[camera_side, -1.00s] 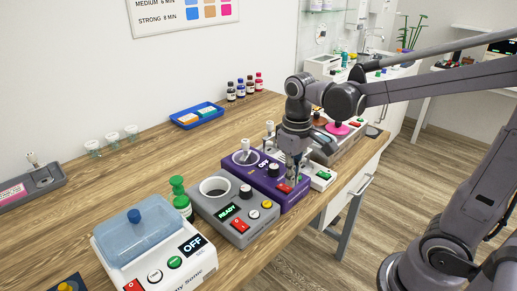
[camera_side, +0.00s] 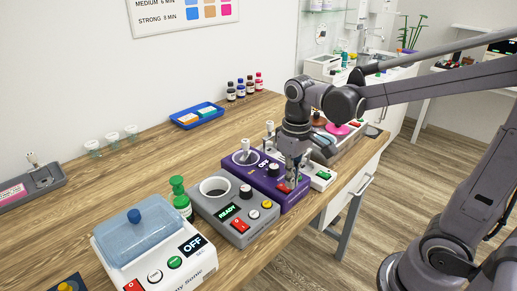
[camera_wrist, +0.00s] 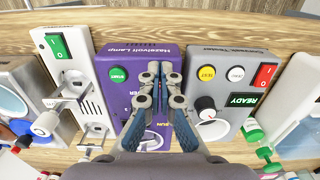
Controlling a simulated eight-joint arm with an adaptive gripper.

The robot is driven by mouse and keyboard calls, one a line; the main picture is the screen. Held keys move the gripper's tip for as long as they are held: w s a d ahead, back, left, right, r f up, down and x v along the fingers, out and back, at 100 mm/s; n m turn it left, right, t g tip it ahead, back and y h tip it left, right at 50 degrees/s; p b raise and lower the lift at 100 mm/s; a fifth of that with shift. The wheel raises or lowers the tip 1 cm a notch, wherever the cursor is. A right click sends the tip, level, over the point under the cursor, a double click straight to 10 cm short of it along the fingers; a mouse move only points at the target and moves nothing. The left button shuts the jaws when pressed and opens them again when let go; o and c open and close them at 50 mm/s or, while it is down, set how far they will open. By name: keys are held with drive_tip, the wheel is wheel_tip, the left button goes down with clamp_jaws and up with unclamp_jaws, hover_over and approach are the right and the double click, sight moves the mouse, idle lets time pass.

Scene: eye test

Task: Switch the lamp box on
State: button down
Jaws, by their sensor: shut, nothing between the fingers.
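The lamp box is a purple box (camera_side: 238,171) in the middle of the row of devices in the side view. In the wrist view its purple top (camera_wrist: 135,58) carries the words Hazelvolt Lamp and a green start button (camera_wrist: 118,74). In the side view a small dark display (camera_side: 263,165) on it seems to read OFF, and a red switch (camera_side: 283,188) sits near its front edge. My gripper (camera_side: 294,181) is shut and empty, pointing down right beside the red switch. I cannot tell whether it touches it. In the wrist view the fingers (camera_wrist: 155,72) hide the switch.
A grey device (camera_side: 221,227) showing READY stands left of the lamp box, with a red switch (camera_side: 239,226). A white device (camera_side: 322,180) with a green switch stands close on the right. A green bottle (camera_side: 181,197) and a white lidded box (camera_side: 150,255) stand further left.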

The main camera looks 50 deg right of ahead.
drive_tip(key=shift+f, duration=0.7)
idle(0.5)
wheel_tip(320, 180, up, 7)
idle(0.9)
drive_tip(key=t, duration=0.7)
approach(291, 193)
drive_tip(key=shift+w+a+f, duration=0.2)
drive_tip(key=shift+w+f, duration=0.45)
drive_tip(key=shift+w, duration=0.2)
